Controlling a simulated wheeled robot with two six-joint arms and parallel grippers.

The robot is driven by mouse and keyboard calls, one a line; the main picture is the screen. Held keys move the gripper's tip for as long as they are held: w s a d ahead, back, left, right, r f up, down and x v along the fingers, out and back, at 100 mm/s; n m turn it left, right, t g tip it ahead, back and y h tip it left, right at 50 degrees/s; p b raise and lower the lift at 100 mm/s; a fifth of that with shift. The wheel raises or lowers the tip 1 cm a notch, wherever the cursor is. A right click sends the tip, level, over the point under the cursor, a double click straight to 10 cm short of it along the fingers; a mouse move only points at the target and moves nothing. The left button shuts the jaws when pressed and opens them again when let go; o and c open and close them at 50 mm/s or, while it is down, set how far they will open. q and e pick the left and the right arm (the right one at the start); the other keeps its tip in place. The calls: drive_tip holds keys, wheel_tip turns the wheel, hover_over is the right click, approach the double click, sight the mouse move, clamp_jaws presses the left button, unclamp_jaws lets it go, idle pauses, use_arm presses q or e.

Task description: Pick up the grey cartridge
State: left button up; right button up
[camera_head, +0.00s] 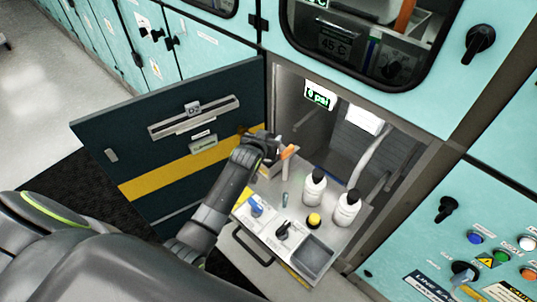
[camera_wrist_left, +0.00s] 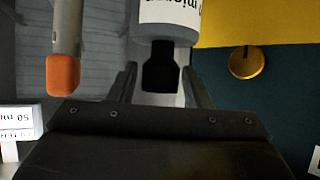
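In the left wrist view a grey cartridge (camera_wrist_left: 165,32) with a white label and a black neck comes in from the top. Its upper part is outside the picture. My left gripper (camera_wrist_left: 160,78) is open, with a finger on each side of the black neck and gaps visible between. In the camera_head view my left gripper (camera_head: 271,146) is over the back left of the pulled-out tray, beside the open door; it mostly hides the cartridge there. My right gripper is not in view.
An orange-tipped grey rod (camera_wrist_left: 62,70) hangs close left of the cartridge. The tray (camera_head: 272,252) carries two white bottles (camera_head: 313,188), a yellow-topped item (camera_head: 314,220) and a blue-topped item (camera_head: 256,208). The dark open door (camera_head: 130,140) with a yellow stripe stands left.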

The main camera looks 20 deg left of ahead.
use_arm(q)
clamp_jaws()
drive_tip(key=shift+r, duration=0.1)
